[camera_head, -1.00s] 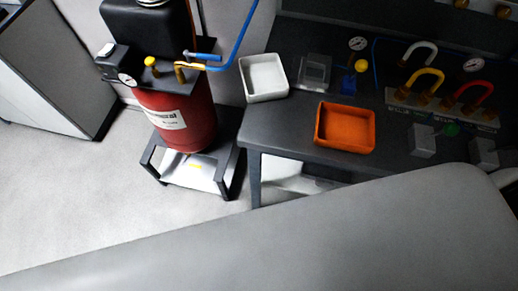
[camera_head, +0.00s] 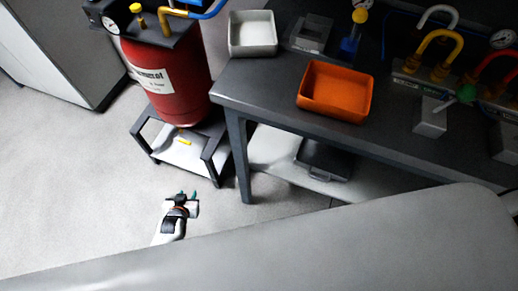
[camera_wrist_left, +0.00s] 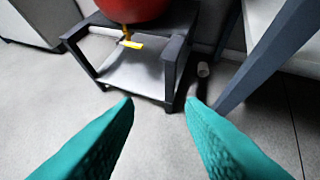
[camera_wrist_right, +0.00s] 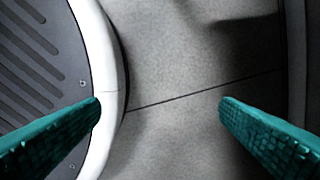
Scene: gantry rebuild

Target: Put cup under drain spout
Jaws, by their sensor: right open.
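A red tank (camera_head: 168,82) sits on a dark stand (camera_head: 213,150). A yellow drain spout (camera_wrist_left: 128,36) hangs under the tank in the left wrist view, above the stand's pale lower shelf; its yellow tip shows in the head view (camera_head: 185,142). My right gripper (camera_wrist_right: 160,100) is open and empty over grey floor.
A dark workbench (camera_head: 262,92) stands right of the stand, with a white bin (camera_head: 252,48), an orange bin (camera_head: 320,108) and pipe fittings on it. Its leg (camera_head: 238,155) is close to the stand. A black case (camera_head: 323,160) lies on the lower shelf. Floor at left is clear.

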